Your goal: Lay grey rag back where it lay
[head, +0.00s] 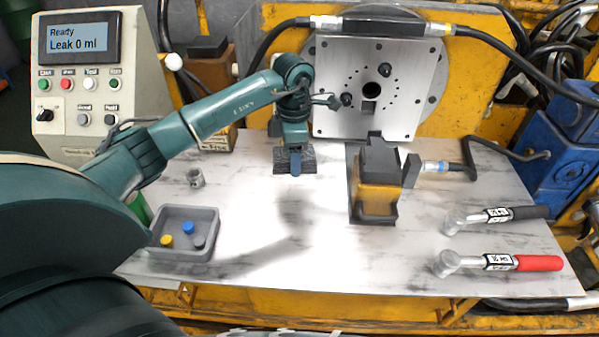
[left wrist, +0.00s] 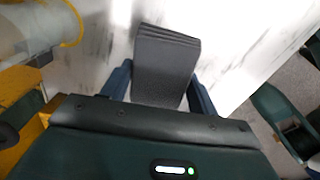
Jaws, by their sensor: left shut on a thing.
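The grey rag (head: 281,166) is a dark, folded pad near the back middle of the table, below the steel plate. My left gripper (head: 295,164) comes down over it from above, with a blue finger in front of it. In the left wrist view the rag (left wrist: 165,62) sits between the two blue fingers of my left gripper (left wrist: 160,88), which is shut on it. I cannot tell whether the rag touches the table. My right gripper is not in view.
The marbled table (head: 290,250) is clear in front of the rag. A brown and black block (head: 377,190) stands right of it. A metal nut (head: 195,178) and a grey tray (head: 184,254) with small caps are to the left. Two torque wrenches (head: 515,213) (head: 537,263) lie at right.

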